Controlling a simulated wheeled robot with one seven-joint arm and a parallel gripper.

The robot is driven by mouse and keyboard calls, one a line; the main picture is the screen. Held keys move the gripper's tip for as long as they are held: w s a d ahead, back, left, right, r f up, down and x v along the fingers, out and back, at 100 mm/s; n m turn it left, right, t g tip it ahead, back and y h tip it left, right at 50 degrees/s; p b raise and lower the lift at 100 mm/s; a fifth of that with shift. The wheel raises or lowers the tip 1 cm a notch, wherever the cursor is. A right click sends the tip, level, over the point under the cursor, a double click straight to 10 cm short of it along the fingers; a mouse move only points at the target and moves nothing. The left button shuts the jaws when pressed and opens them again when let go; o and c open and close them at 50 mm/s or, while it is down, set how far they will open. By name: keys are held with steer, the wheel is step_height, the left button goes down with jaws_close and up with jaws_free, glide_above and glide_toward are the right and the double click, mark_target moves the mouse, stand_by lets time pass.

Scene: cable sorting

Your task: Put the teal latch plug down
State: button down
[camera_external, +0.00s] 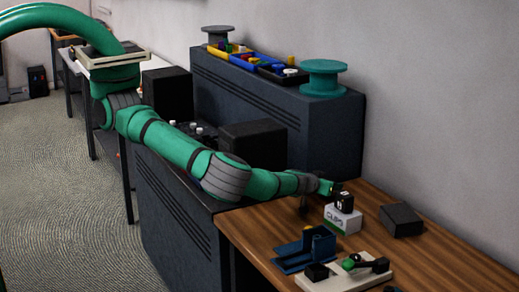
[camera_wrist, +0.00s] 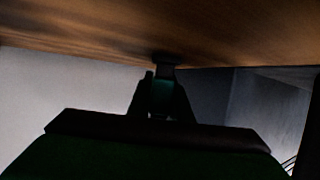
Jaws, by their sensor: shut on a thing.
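In the wrist view, my gripper (camera_wrist: 161,75) is shut on a small teal piece, the latch plug (camera_wrist: 160,95), which is dim and partly hidden between the dark fingers. The wooden table top (camera_wrist: 70,35) fills the upper part of that view, near the fingertips. I cannot tell whether the plug touches it. The plug cannot be made out there.
A dark block (camera_external: 401,219) lies farther right. A blue holder (camera_external: 305,250) and a pale fixture (camera_external: 343,276) stand in front. Bare wood (camera_external: 440,255) lies to the right.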

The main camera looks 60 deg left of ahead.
steer(key=shift+f, duration=0.2)
steer(key=c, duration=1.6)
jaws_free()
steer(key=shift+r, duration=0.25)
steer(key=v, duration=1.2)
steer(key=shift+d, duration=0.1)
